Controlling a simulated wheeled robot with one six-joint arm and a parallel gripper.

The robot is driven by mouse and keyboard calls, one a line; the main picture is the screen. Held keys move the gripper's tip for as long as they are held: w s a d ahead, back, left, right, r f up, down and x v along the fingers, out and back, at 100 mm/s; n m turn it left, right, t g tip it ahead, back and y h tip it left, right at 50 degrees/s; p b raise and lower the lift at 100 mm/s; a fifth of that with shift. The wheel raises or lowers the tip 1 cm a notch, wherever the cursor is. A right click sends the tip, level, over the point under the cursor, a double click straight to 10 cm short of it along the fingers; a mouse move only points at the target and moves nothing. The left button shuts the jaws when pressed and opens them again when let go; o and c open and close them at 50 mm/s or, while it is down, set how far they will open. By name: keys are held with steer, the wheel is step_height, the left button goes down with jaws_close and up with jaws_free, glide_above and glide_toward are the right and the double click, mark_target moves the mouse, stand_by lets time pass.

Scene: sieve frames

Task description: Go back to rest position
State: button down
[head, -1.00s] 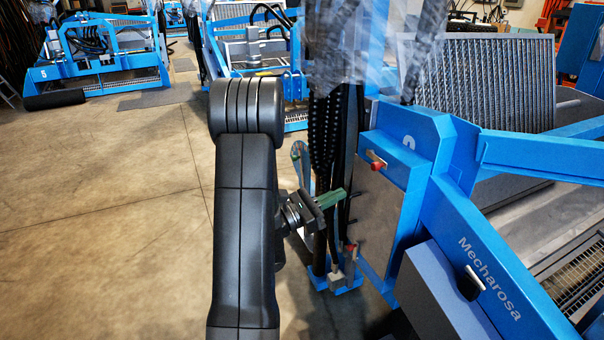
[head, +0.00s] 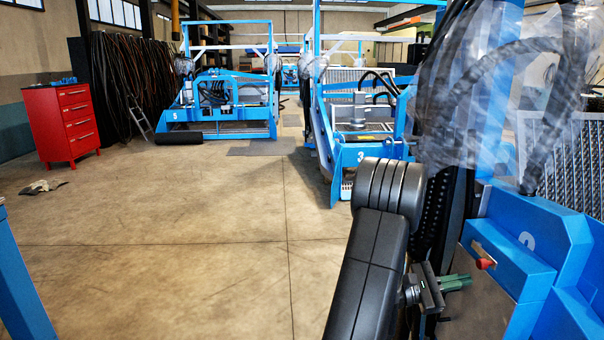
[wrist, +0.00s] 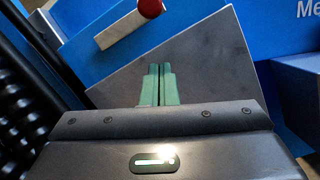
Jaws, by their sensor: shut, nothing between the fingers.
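My gripper (head: 455,283) has green fingers and shows at the lower right of the head view, beyond my black arm. In the wrist view the two green fingers (wrist: 158,85) stand side by side, shut, with nothing between them. They are in front of a grey panel (wrist: 205,65) on a blue machine. A red-ended latch (wrist: 130,22) is above them, apart from the fingers. In the head view this red knob (head: 485,263) is just right of the fingertips.
The blue machine (head: 560,235) with plastic-wrapped hoses (head: 505,75) stands close at the right. More blue machines (head: 225,100) stand further back. A red drawer cabinet (head: 65,125) and a dark cloth (head: 43,187) are at the left. The concrete floor (head: 180,240) in the middle is clear.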

steer(key=shift+w+f+m+b, duration=0.4)
steer(key=shift+w+m, duration=0.15)
steer(key=shift+m, duration=0.15)
steer(key=shift+w+a+m+g+y+b, duration=0.1)
steer(key=shift+w+m+g+y+b, duration=0.2)
steer(key=shift+m, duration=0.65)
steer(key=shift+w+a+m+g+y+b, duration=0.1)
steer(key=shift+w+m+g+b, duration=0.15)
steer(key=shift+w+m, duration=0.5)
steer(key=shift+s, duration=0.35)
